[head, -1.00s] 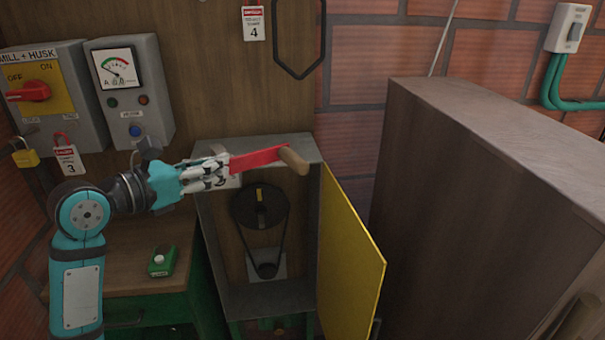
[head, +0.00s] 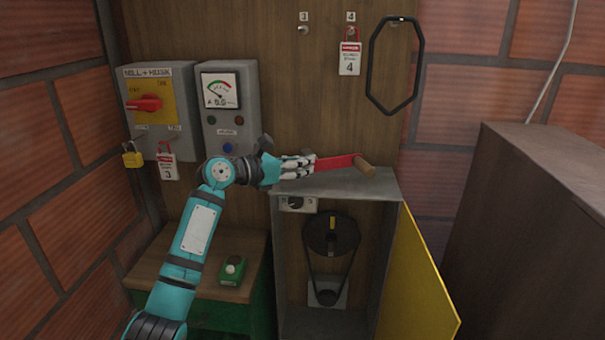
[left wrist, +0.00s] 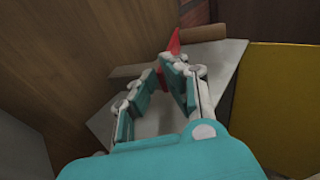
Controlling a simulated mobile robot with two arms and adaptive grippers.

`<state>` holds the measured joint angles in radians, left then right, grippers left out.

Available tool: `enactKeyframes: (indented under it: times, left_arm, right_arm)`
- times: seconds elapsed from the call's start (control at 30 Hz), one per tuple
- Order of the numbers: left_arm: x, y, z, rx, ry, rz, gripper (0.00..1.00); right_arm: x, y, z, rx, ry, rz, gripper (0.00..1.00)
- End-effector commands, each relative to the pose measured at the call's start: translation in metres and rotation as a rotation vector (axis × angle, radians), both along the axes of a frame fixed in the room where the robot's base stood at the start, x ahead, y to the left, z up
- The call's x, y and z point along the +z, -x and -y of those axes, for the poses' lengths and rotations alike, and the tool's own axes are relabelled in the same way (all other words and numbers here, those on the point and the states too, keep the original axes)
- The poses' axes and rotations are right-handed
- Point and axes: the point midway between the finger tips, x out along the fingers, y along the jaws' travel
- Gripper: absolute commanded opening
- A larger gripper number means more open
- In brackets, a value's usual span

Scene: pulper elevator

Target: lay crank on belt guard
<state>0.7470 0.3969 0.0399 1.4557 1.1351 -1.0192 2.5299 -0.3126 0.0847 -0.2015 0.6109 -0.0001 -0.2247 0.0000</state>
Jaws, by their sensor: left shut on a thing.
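The crank (head: 335,163) is a red flat bar with a wooden handle (head: 364,166) at its right end. My left gripper (head: 312,163) is shut on the bar's left end. The belt guard (head: 372,187) is a grey metal box below it, with its yellow door (head: 418,285) open. The crank appears over the guard's flat top; I cannot tell whether it touches. In the left wrist view my left gripper (left wrist: 160,78) holds the red bar (left wrist: 174,42), partly hidden by the fingers, with the guard's top (left wrist: 228,65) beyond. My right gripper is not in view.
A pulley and belt (head: 330,235) show inside the guard. A switch box (head: 158,118) and a meter box (head: 229,105) hang at the left. A brown cabinet (head: 530,230) stands at the right.

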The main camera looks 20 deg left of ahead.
Motion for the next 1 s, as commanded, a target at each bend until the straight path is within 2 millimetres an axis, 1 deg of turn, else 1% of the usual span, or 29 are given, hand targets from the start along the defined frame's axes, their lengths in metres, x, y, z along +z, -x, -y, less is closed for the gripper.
enactKeyframes:
  times: [0.2, 0.37, 0.57, 0.6, 0.73, 0.77, 1.0]
  left_arm:
    - [-0.028, 0.001, 0.000, 0.000, 0.002, -0.004, 0.00]
    - [-0.030, 0.001, 0.000, 0.000, 0.003, 0.001, 0.00]
    - [-0.032, 0.001, 0.000, 0.000, 0.003, -0.001, 0.00]
    - [-0.034, 0.001, 0.000, -0.001, 0.001, -0.003, 0.13]
    - [-0.034, 0.001, 0.000, -0.001, 0.000, -0.004, 0.30]
    - [-0.034, 0.001, 0.000, -0.001, 0.000, -0.004, 0.32]
    - [-0.033, 0.001, 0.000, 0.000, 0.000, -0.004, 0.32]
  right_arm:
    - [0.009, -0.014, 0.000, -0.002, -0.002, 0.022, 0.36]
    - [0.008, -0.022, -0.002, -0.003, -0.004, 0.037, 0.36]
    - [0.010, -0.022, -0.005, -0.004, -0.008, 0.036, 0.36]
    - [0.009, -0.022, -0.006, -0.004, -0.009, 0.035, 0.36]
    - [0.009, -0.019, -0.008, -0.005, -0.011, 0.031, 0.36]
    - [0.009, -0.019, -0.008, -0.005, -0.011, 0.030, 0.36]
    - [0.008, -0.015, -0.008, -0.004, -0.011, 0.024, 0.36]
